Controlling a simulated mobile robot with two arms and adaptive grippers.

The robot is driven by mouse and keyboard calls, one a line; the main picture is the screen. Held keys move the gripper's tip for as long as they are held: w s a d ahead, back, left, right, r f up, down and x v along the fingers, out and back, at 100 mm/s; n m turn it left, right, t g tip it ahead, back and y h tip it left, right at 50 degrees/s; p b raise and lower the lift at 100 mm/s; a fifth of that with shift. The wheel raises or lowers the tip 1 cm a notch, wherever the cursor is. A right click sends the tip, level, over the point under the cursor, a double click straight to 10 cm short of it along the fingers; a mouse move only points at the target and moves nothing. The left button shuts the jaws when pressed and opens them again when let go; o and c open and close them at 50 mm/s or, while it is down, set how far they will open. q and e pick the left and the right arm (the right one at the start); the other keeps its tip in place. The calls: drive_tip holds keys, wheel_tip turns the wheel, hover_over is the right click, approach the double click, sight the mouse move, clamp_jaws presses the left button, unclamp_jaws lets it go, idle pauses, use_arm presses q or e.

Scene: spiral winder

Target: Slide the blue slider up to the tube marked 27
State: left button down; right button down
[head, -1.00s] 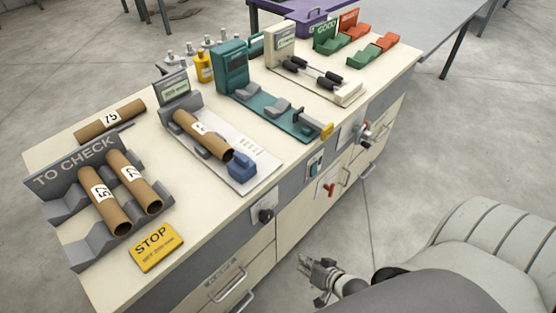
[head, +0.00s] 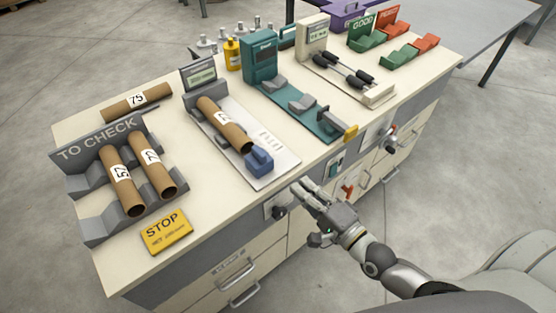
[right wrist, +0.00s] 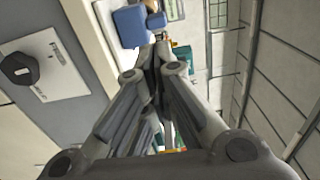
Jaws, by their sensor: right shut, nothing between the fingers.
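The blue slider (head: 259,160) sits at the front end of a light grey measuring plate (head: 278,172). A brown cardboard tube (head: 231,134) lies on grey supports on that plate, its front end close to the slider; its label is partly turned away and I cannot read it fully. My right gripper (head: 302,190) is shut and empty, beside the counter's front edge, nearer me than the slider. In the right wrist view the blue slider (right wrist: 131,25) shows beyond the shut fingers (right wrist: 157,50). My left gripper is out of view.
A tube marked 75 (head: 137,101) lies behind. A teal device (head: 298,100) stands right of the plate. A black knob (head: 279,212) protrudes from the counter front.

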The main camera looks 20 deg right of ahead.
sight(259, 159)
drive_tip(key=p+x, duration=0.2)
drive_tip(key=x, duration=0.8)
drive_tip(key=shift+w+a+f, duration=0.1)
drive_tip(key=shift+w, duration=0.05)
